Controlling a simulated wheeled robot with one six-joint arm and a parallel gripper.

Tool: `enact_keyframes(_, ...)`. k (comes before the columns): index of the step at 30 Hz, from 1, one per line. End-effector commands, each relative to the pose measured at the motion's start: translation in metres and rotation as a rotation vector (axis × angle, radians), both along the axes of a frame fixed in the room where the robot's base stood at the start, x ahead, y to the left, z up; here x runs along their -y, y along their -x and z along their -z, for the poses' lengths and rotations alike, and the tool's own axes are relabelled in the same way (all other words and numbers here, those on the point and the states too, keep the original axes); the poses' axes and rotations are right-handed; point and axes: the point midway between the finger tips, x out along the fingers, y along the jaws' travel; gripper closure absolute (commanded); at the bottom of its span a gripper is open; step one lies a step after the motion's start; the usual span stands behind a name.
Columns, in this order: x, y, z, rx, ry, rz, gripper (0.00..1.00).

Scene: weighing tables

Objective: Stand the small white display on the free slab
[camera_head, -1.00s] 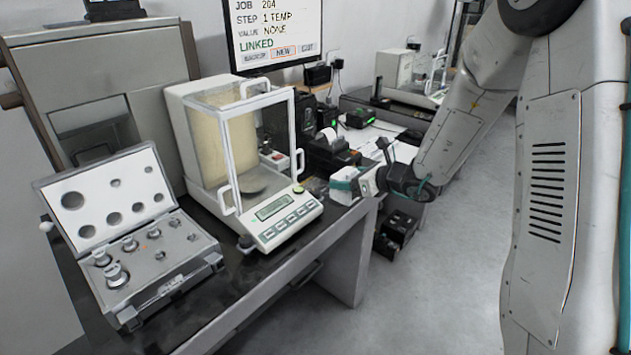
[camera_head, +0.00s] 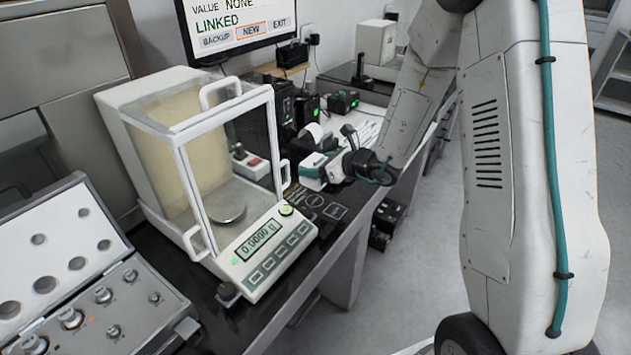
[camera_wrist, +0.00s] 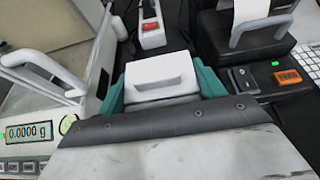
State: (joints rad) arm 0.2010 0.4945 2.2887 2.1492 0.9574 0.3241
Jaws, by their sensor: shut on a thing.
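A small white block-like thing, which looks like the small white display (camera_wrist: 160,72), sits between the teal fingers of my gripper (camera_wrist: 160,88) in the wrist view. My gripper is shut on it. In the head view the white thing (camera_head: 312,166) is small and partly hidden by my gripper (camera_head: 326,170), which is at the right of the balance, over or near the table edge. The display's face cannot be made out. A dark slab-like tabletop (camera_head: 190,275) lies under the balance. I cannot tell which slab is the free one.
A glass-walled balance (camera_head: 262,255) reading 0.0000 stands on the dark top. An open case of weights (camera_head: 80,310) is at left. Behind are a red-switched power strip (camera_head: 250,162), a printer (camera_head: 313,138), black boxes with green lights (camera_head: 343,101) and a monitor (camera_head: 238,30). Floor is clear at right.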

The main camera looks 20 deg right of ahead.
Motion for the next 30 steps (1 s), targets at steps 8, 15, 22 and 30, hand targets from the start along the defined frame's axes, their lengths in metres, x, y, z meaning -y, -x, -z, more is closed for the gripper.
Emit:
enact_keyframes(8,0.003,0.000,0.035,-0.004,-0.002,0.005,0.59)
enact_keyframes(15,0.004,0.000,0.051,0.001,0.000,0.005,0.59)
enact_keyframes(22,0.004,0.000,0.052,0.001,0.000,0.005,0.59)
enact_keyframes(30,0.004,0.000,0.054,0.001,0.001,0.005,0.10)
